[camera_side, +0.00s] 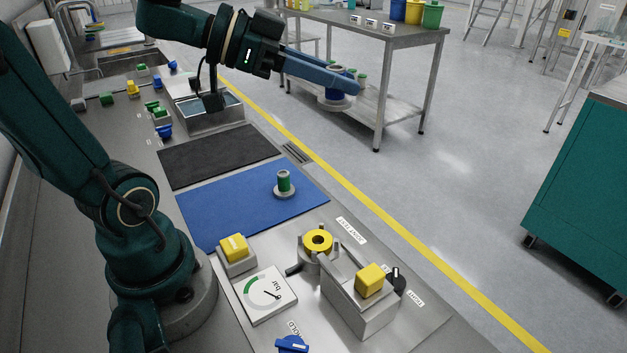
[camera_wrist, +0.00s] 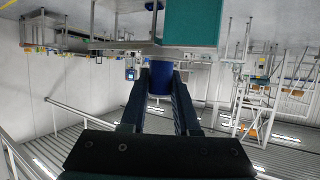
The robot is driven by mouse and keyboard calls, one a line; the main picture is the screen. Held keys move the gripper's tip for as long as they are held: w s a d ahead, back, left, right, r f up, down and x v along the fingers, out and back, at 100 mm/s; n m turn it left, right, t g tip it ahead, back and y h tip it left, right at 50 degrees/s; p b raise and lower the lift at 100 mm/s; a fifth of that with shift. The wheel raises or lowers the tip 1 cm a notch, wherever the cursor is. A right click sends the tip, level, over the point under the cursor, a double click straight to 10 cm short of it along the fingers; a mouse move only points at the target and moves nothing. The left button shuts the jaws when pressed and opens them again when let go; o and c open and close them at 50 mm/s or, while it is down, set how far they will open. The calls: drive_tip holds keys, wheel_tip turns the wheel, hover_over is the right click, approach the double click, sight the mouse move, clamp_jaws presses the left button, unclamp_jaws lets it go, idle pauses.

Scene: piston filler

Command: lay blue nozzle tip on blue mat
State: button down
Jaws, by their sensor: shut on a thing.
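My gripper (camera_side: 340,86) is at the upper middle of the side view, pointing right. It is shut on the blue nozzle tip (camera_wrist: 160,77), which shows between the two fingers in the wrist view. In the side view the tip is mostly hidden by the fingers, with its pale flange below them. The held tip is in the air, well above and to the right of the blue mat (camera_side: 225,212). A green nozzle tip (camera_side: 284,181) with a grey flange stands upright near the mat's right side.
A black mat (camera_side: 212,158) lies behind the blue mat, with a metal basin (camera_side: 208,118) beyond. A gauge (camera_side: 265,294), a yellow button (camera_side: 234,247) and a fixture with a yellow ring (camera_side: 318,240) stand in front. The blue mat's left and middle are clear.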

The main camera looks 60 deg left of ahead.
drive_tip(key=m+g+h, duration=0.1)
drive_tip(key=s+d+f+m+g+h, duration=0.1)
drive_tip(key=m+g+h, duration=0.1)
drive_tip(key=m, duration=0.1)
drive_tip(key=shift+s+d+f+h, duration=0.2)
drive_tip(key=shift+d+f+h, duration=0.1)
drive_tip(key=shift+f+h, duration=0.1)
drive_tip(key=s+a+f+m+g+h, duration=0.3)
drive_tip(key=s+a+f+m+g, duration=0.2)
drive_tip(key=s+a+f, duration=0.2)
drive_tip(key=shift+a+m+g, duration=0.3)
drive_tip(key=shift+a, duration=0.7)
drive_tip(key=shift+w+d, duration=0.1)
hover_over(318, 239)
wheel_tip(318, 239, down, 7)
drive_tip(key=shift+f, duration=1.8)
drive_tip(key=shift+f, duration=0.1)
